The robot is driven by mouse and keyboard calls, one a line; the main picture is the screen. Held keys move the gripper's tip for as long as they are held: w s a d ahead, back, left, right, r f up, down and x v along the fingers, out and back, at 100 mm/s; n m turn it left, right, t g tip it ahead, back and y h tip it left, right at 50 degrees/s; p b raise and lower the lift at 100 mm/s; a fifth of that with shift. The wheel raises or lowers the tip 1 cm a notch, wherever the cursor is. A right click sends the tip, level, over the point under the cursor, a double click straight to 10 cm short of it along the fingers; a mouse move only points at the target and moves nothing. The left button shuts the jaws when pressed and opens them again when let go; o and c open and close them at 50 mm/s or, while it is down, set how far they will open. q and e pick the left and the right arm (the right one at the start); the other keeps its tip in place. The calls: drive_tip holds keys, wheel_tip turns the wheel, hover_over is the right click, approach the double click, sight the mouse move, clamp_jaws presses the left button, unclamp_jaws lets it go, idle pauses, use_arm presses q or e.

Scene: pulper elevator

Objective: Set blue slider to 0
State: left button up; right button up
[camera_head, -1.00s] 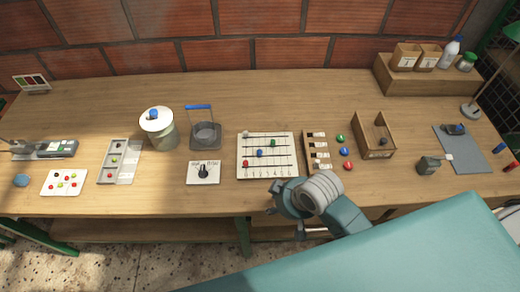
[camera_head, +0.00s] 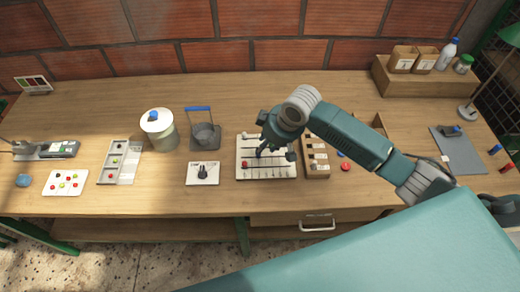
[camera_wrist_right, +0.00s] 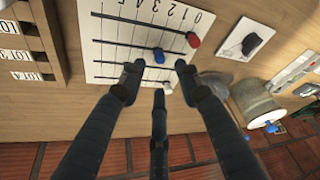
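The white slider board (camera_head: 286,171) lies on the bench and also shows in the wrist view (camera_wrist_right: 108,52). It has dark rails and a 0-to-5 scale. The blue slider (camera_wrist_right: 158,55) sits partway along its rail, about the 2 mark. The red slider (camera_wrist_right: 193,40) is at the 0 end of its rail; it also shows in the head view (camera_head: 245,163). My right gripper (camera_head: 273,152) is over the board, fingers spread and pointing down. In the wrist view its fingertips (camera_wrist_right: 157,74) stand to either side of the blue slider, apart from it. The green slider is hidden.
A dial box (camera_head: 202,173) stands left of the board. A wooden label rack (camera_head: 318,158) stands close on its right, beside a red button (camera_head: 345,167). A white canister (camera_head: 158,128) and a grey basket (camera_head: 204,138) are behind left. Bench is clear in front.

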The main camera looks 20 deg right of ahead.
drive_tip(key=x, duration=0.6)
drive_tip(key=shift+w+f+p, duration=0.2)
drive_tip(key=shift+f+p, duration=0.05)
drive_tip(key=shift+p, duration=0.1)
clamp_jaws()
